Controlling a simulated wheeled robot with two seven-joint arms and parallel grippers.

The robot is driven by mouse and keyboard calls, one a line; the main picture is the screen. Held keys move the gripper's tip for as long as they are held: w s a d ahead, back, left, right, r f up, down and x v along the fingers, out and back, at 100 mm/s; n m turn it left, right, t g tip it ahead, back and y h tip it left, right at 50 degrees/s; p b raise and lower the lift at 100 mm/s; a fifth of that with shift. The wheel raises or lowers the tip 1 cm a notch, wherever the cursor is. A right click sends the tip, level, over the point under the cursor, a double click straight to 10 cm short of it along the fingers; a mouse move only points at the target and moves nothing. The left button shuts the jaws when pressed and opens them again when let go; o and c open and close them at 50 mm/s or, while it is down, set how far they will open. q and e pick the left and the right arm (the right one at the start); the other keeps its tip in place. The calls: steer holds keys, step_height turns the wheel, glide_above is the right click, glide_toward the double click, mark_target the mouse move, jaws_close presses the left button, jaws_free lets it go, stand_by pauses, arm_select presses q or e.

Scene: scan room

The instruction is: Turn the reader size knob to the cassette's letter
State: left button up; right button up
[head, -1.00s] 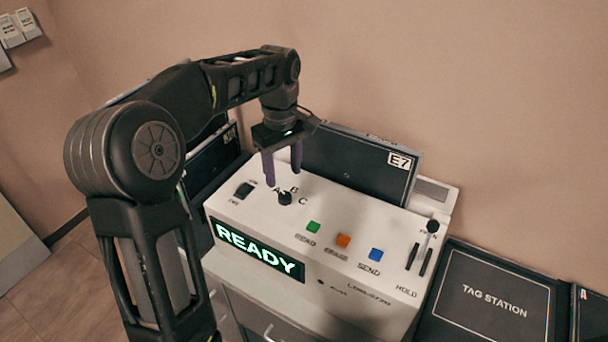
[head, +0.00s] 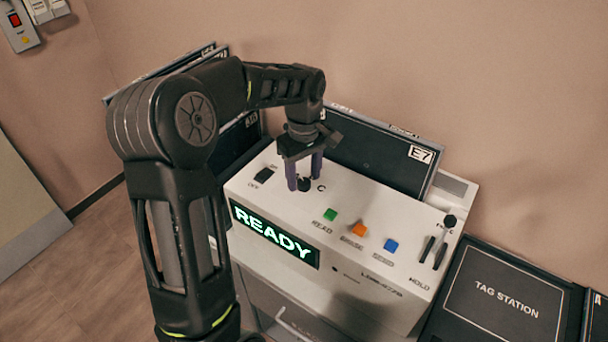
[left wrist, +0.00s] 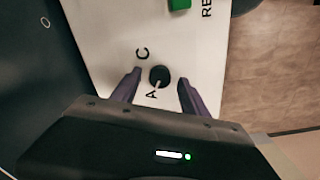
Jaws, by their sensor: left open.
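The size knob (head: 305,185) is a small dark round knob on the white reader's (head: 390,285) top. My left gripper (head: 303,181) is open, with its purple fingers pointing down on either side of the knob. In the left wrist view the knob (left wrist: 159,76) sits between the spread fingers, its pale pointer mark towards the letter A (left wrist: 151,95). The letter C (left wrist: 142,54) also shows; B is hidden. A dark cassette (head: 375,160) labelled E7 stands upright at the reader's back; I cannot read a size letter on it. My right gripper is not in view.
Green (head: 330,214), orange (head: 359,230) and blue (head: 391,245) buttons lie right of the knob, and a dark switch (head: 264,174) lies left. The display (head: 275,235) reads READY. A black tag station (head: 500,300) is at right; a wall rises behind.

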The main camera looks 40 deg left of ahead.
arm_select(q)
steer(key=shift+f, duration=0.5)
steer(key=shift+c, duration=0.2)
jaws_close()
